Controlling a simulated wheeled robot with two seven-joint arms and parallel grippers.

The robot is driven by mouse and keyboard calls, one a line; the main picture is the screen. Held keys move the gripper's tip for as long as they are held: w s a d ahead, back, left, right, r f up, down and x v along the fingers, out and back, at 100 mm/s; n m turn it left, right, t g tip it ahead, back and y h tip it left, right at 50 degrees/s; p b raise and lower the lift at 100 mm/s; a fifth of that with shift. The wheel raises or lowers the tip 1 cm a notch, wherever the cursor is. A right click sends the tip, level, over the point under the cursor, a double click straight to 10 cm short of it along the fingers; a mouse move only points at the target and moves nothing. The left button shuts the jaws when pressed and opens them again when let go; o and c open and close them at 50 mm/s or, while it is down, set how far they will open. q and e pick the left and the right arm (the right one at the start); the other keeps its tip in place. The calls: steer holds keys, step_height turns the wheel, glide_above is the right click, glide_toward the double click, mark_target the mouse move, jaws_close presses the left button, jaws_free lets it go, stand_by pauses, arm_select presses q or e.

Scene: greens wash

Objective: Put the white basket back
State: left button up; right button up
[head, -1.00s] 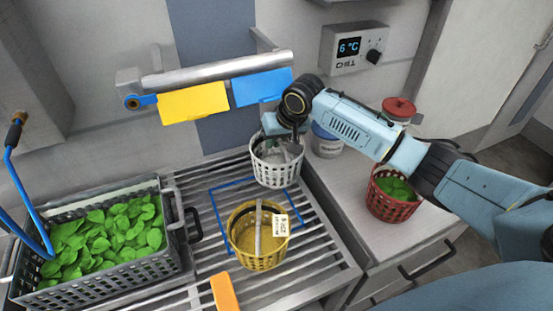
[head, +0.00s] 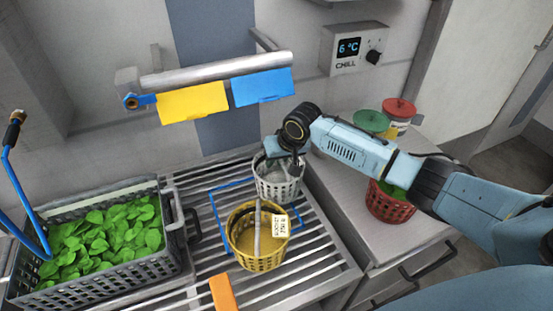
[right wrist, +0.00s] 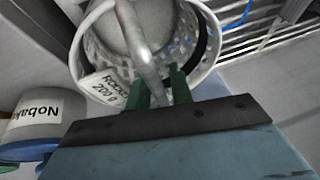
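The white basket (head: 279,183) hangs upright from my right gripper (head: 284,148) at the back right of the slatted metal rack (head: 312,238). In the right wrist view, the green fingers (right wrist: 160,90) close on the grey handle of the white basket (right wrist: 95,52), which carries a tag reading "ROCKET 200 g". I cannot tell whether its base touches the rack. The yellow basket (head: 242,243), with its own tag, stands in front of it, within a blue outline (head: 214,207) on the rack. My left gripper is not in view.
A grey crate of green leaves (head: 100,278) stands at left. On the right counter are a red basket (head: 384,206), a green-lidded jar (head: 370,122) and a red-lidded jar (head: 400,110). A metal rail (head: 215,70) with yellow and blue cards runs above. An orange object (head: 223,293) lies in front.

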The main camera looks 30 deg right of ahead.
steer(key=shift+o, duration=0.7)
steer(key=shift+r, duration=0.25)
steer(key=p+v, duration=0.1)
steer(key=v, duration=1.1)
steer(key=shift+p, duration=0.35)
steer(key=shift+f, duration=0.1)
